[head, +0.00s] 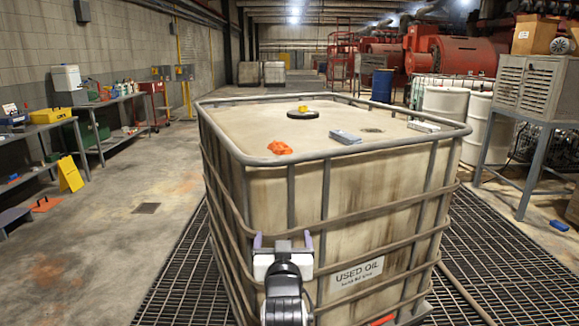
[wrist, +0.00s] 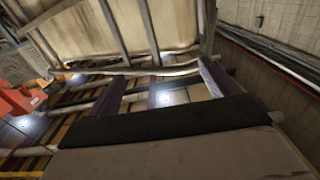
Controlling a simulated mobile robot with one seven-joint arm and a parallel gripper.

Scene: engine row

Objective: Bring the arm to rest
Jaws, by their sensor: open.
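My gripper (head: 283,239) is raised in front of the near side of a caged used-oil tank (head: 262,195). Its two purple-grey fingers stand apart and point away from me. In the wrist view my gripper (wrist: 163,84) also shows open, with nothing held between the fingers. The tank's cage bars (wrist: 147,28) show beyond the fingers there. I cannot tell whether the fingers touch the cage. The lower part of my arm is cut off by the bottom edge of the head view.
On the tank top lie an orange cloth (head: 280,148), a blue-grey packet (head: 345,137) and a black lid with a yellow cap (head: 303,114). A yellow floor sign (head: 70,174) stands at left near the benches. The concrete aisle (head: 140,240) left of the tank is mostly clear.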

